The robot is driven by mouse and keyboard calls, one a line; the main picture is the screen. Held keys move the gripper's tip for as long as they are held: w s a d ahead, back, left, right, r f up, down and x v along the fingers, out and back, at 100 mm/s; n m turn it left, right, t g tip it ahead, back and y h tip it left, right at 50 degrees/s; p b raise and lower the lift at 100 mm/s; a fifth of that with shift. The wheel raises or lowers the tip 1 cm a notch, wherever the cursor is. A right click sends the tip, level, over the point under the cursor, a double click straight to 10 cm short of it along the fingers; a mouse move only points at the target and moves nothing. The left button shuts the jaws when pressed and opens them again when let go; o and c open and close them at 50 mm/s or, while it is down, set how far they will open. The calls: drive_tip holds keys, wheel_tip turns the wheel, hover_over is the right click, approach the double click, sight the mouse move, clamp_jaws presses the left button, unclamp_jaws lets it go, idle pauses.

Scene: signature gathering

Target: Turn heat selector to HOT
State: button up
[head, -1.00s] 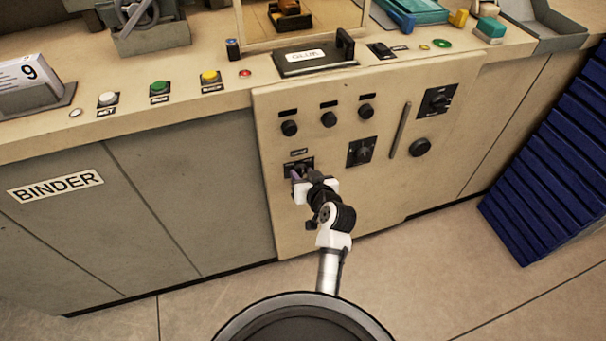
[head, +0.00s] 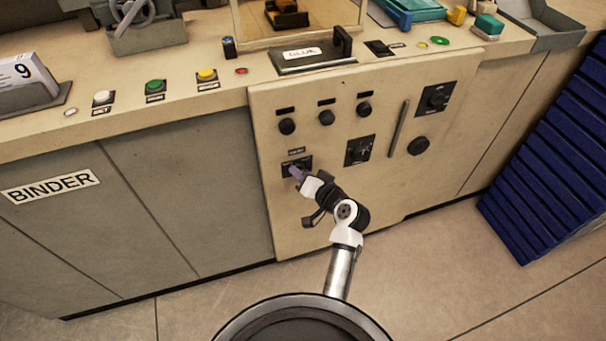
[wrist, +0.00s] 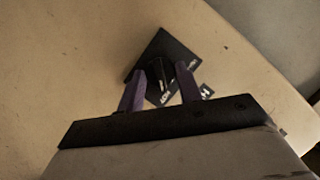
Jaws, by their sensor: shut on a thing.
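The heat selector, a dark knob on a black plate (head: 305,161), is at the lower left of the beige control panel in the head view. It also shows in the wrist view, where its plate (wrist: 160,48) sits tilted like a diamond and the dark knob lies between the fingers. White lettering on the plate appears close to the knob, partly hidden. My gripper (head: 297,172), with purple fingers, is shut on the knob; it also shows in the wrist view (wrist: 160,76), one finger on each side. I cannot tell exactly which marking the knob points to.
The beige panel (head: 350,210) also carries several round knobs, another black-plated selector (head: 360,150) just to the right, and a vertical slot (head: 397,128). A blue ribbed stack (head: 550,160) stands at the right. The floor in front is open.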

idle(0.3)
drive_tip(key=o, duration=1)
drive_tip(key=shift+w, duration=0.1)
drive_tip(key=b+v, duration=0.2)
drive_tip(key=v, duration=1.1)
drive_tip(key=shift+s+d+r, duration=0.1)
drive_tip(key=shift+s+d, duration=0.05)
drive_tip(key=shift+s, duration=0.25)
drive_tip(key=shift+d, duration=0.1)
